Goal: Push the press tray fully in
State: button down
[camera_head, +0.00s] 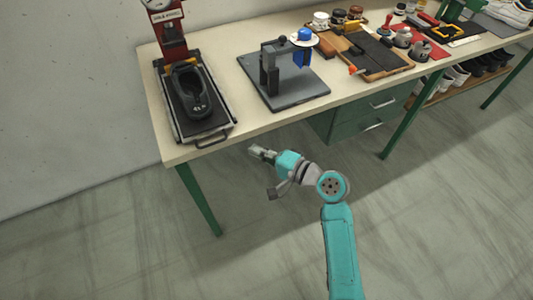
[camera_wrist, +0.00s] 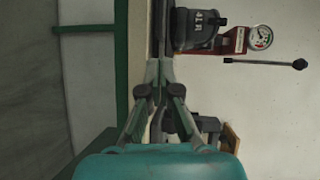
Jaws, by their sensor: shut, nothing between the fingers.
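The press tray (camera_head: 192,129) lies on the bench at the left, drawn out in front of the red press (camera_head: 170,38). Its bar handle (camera_head: 214,141) points to the bench's front edge. A dark shoe last (camera_head: 190,92) with a white size mark lies on the tray. My gripper (camera_head: 254,150) is shut and empty, in front of the bench edge, to the right of the handle and apart from it. In the wrist view, the shut fingertips (camera_wrist: 153,72) are at the middle, with the last (camera_wrist: 200,28) and press gauge (camera_wrist: 260,38) beyond, turned sideways.
A dark stand (camera_head: 284,88) with a blue part is right of the tray on the bench (camera_head: 235,120). Wooden boards, pots and tools fill the right side. Green drawers (camera_head: 355,115) hang under the bench. The floor in front is clear.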

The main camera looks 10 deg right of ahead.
aim_at(223, 125)
jog(key=x, duration=0.8)
jog(key=shift+w+a, duration=0.15)
jog(key=shift+w, duration=0.05)
jog(key=w, duration=0.2)
jog(key=w+a, duration=0.1)
jog(key=w, duration=0.1)
jog(key=shift+w+a, duration=0.2)
jog(key=shift+w, duration=0.25)
jog(key=shift+r, duration=0.15)
